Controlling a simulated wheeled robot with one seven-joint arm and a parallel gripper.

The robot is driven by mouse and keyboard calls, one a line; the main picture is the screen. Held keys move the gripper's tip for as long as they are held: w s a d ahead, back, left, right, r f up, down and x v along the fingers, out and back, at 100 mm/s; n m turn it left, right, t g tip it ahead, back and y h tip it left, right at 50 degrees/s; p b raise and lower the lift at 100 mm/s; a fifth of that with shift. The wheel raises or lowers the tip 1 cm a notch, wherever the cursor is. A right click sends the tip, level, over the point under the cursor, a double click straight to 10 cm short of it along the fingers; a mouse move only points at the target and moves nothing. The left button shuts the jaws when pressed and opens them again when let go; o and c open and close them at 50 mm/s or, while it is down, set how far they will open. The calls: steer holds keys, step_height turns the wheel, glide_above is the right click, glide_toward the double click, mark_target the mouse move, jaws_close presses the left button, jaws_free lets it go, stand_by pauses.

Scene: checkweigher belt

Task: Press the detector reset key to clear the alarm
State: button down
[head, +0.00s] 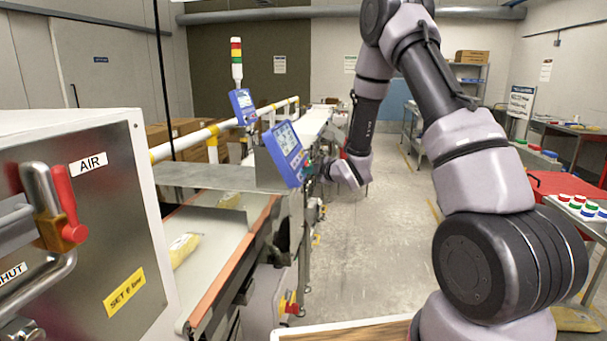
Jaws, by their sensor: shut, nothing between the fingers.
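A blue control panel with a lit screen (285,142) stands at the side of the belt machine, left of centre. Small coloured keys seem to sit along its right side, but they are too small to read, and I cannot tell which is the detector reset key. My gripper (328,172) is shut and empty, pointing left just right of the panel's lower edge. I cannot tell whether it touches anything. A second blue panel (242,106) is farther back. Behind it rises a stack light (236,60) with red, amber and green sections.
A conveyor belt (196,220) with yellow bags (184,248) runs along the left. A steel cabinet (100,220) marked AIR fills the near left. A yellow and white rail (200,135) runs behind the belt. The floor (385,235) in the middle aisle is clear.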

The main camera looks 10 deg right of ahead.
steer(key=shift+s+d+r, duration=0.25)
steer(key=shift+d+r, duration=0.1)
steer(key=shift+d, duration=0.25)
steer(key=shift+s+d+r, duration=0.2)
steer(key=shift+d+r, duration=0.2)
steer(key=shift+d, duration=0.3)
steer(key=shift+s+d+r, duration=0.25)
steer(key=shift+d+r, duration=0.1)
steer(key=shift+d, duration=0.35)
steer(key=shift+s+d+r, duration=0.2)
steer(key=shift+d+r, duration=0.2)
steer(key=shift+d, duration=0.3)
steer(key=s+d+r, duration=0.1)
steer(key=d+r, duration=0.1)
steer(key=d, duration=0.3)
steer(key=shift+s+r, duration=0.35)
steer(key=shift+d+r, duration=0.1)
